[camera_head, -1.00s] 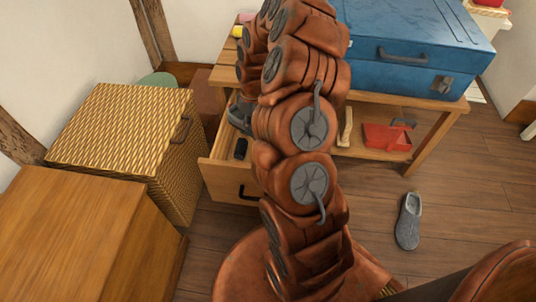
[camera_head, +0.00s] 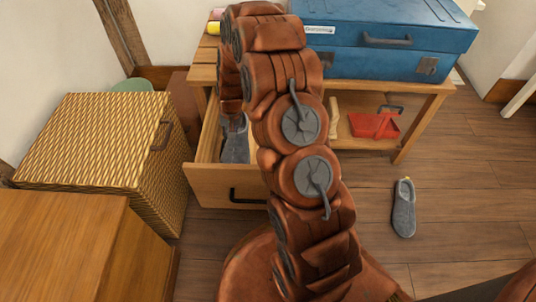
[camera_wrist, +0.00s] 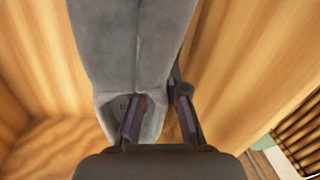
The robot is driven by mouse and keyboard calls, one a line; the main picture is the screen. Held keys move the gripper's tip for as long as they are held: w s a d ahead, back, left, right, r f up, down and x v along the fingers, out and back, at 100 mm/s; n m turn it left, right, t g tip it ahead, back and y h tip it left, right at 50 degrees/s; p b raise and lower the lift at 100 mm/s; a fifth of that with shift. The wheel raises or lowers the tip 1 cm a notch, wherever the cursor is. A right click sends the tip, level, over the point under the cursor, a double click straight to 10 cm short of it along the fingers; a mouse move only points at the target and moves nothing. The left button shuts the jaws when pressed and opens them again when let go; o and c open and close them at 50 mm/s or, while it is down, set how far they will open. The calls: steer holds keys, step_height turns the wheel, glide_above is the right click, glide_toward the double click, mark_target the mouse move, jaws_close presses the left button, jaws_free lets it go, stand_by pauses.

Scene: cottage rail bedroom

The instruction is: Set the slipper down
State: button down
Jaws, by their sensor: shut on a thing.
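A grey slipper (camera_head: 236,148) is inside the open drawer (camera_head: 226,184) under the wooden table, partly hidden by my arm. In the wrist view the slipper (camera_wrist: 130,45) fills the upper middle, with light wood on both sides. My gripper (camera_wrist: 162,100) is shut on the slipper's near edge. In the head view my gripper (camera_head: 233,124) is at the slipper's upper end, partly covered by my arm. I cannot tell whether the slipper touches the drawer bottom. A second grey slipper (camera_head: 404,208) lies on the floor to the right.
A blue case (camera_head: 385,58) stands on the table (camera_head: 420,92). A red dustpan-like thing (camera_head: 372,126) is on the lower shelf. A woven hamper (camera_head: 95,140) and a wooden cabinet (camera_head: 60,245) stand left. The floor (camera_head: 450,205) around the second slipper is clear.

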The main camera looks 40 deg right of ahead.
steer(key=shift+d+f, duration=0.15)
steer(key=shift+f, duration=0.05)
steer(key=s+d+b, duration=0.6)
steer(key=s+d, duration=0.7)
steer(key=shift+m, duration=0.3)
steer(key=shift+a+f+b, duration=0.15)
steer(key=shift+f+b, duration=0.6)
steer(key=shift+f, duration=1)
steer(key=shift+a+f+b, duration=0.15)
steer(key=shift+f+b, duration=0.55)
steer(key=shift+f, duration=1.05)
steer(key=shift+w, duration=0.1)
steer(key=c, duration=1.2)
jaws_free()
